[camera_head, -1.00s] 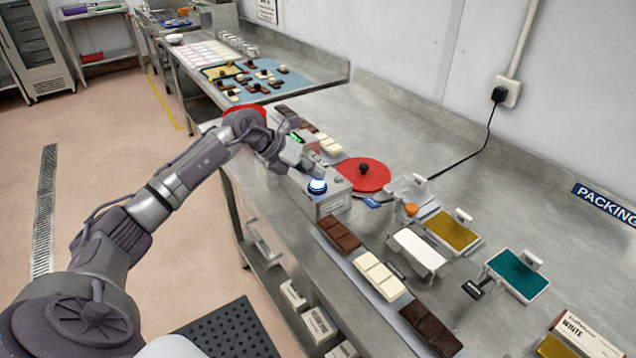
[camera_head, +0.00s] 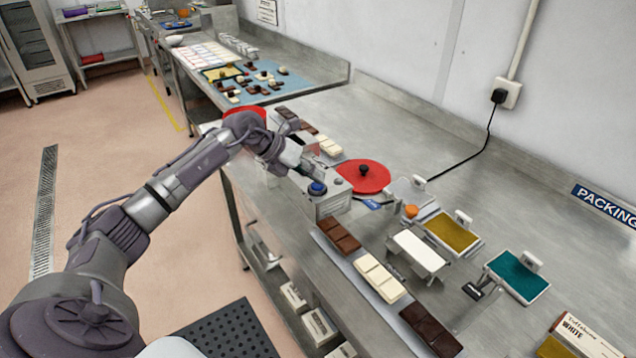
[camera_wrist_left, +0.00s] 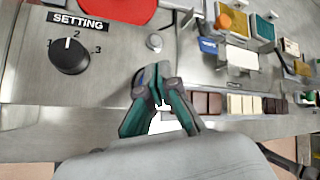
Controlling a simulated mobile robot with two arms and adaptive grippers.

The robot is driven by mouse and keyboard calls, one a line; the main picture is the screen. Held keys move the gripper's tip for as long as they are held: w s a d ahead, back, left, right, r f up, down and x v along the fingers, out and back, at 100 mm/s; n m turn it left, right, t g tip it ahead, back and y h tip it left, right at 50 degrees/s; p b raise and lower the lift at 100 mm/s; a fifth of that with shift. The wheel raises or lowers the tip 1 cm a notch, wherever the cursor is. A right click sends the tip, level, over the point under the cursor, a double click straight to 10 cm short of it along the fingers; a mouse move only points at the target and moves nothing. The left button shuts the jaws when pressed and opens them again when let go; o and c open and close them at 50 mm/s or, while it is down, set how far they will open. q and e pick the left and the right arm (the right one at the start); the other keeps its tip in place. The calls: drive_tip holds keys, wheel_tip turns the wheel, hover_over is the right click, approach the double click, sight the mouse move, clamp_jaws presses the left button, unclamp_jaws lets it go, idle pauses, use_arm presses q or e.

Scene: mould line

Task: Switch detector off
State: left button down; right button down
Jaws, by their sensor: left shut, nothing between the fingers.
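The detector (camera_head: 330,203) is a grey metal box on the steel bench, with a dark blue round button (camera_head: 317,188) on its near top corner. The button looks unlit. My left gripper (camera_head: 303,171) is over the box, just behind the button. In the left wrist view, the left gripper (camera_wrist_left: 160,104) has its green-padded fingers together and empty, and they largely cover the button area. A black dial (camera_wrist_left: 70,57) marked SETTING, with 1, 2 and 3, is on the panel to the left. Whether the fingertips touch the box I cannot tell.
A red disc (camera_head: 363,176) with a black knob lies behind the detector. Chocolate bars (camera_head: 381,279) lie in a row along the bench's front edge. Small stands with white, yellow (camera_head: 452,232) and teal (camera_head: 518,276) pads stand to the right. The bench's back is mostly clear.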

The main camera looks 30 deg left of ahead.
sight(315, 184)
use_arm(q)
drive_tip(key=shift+r, duration=0.1)
drive_tip(key=shift+r+p, duration=2.15)
drive_tip(key=shift+r, duration=0.8)
